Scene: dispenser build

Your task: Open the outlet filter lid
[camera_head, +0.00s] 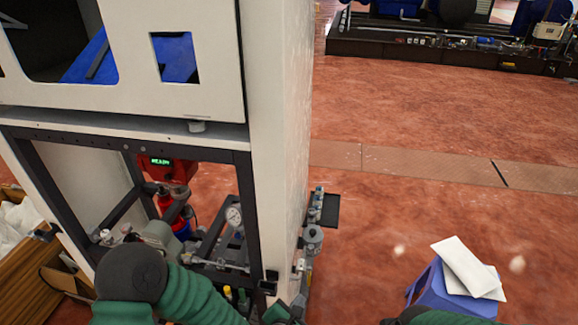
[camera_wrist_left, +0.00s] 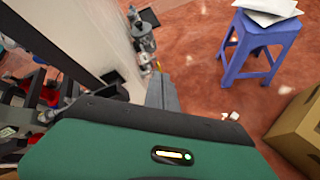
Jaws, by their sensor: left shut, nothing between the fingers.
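A grey round-topped fitting (camera_head: 312,238), which looks like the outlet filter, sits on the outer right side of the white dispenser cabinet (camera_head: 278,130). It also shows near the top of the left wrist view (camera_wrist_left: 143,42). Its top looks covered, but the lid is too small to make out clearly. My left gripper (camera_head: 299,299) is low beside the cabinet's right side, below the fitting in the head view and apart from it. In the left wrist view its grey fingers (camera_wrist_left: 161,92) are together and empty, pointing toward the fittings. My right gripper does not show.
A black plate (camera_head: 331,210) sticks out beside the fittings. A blue stool (camera_head: 425,291) with white sheets stands at the right. A cardboard box (camera_wrist_left: 298,135) stands near it. The open frame holds a gauge (camera_head: 234,216) and pipework. Red floor right of the cabinet is mostly clear.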

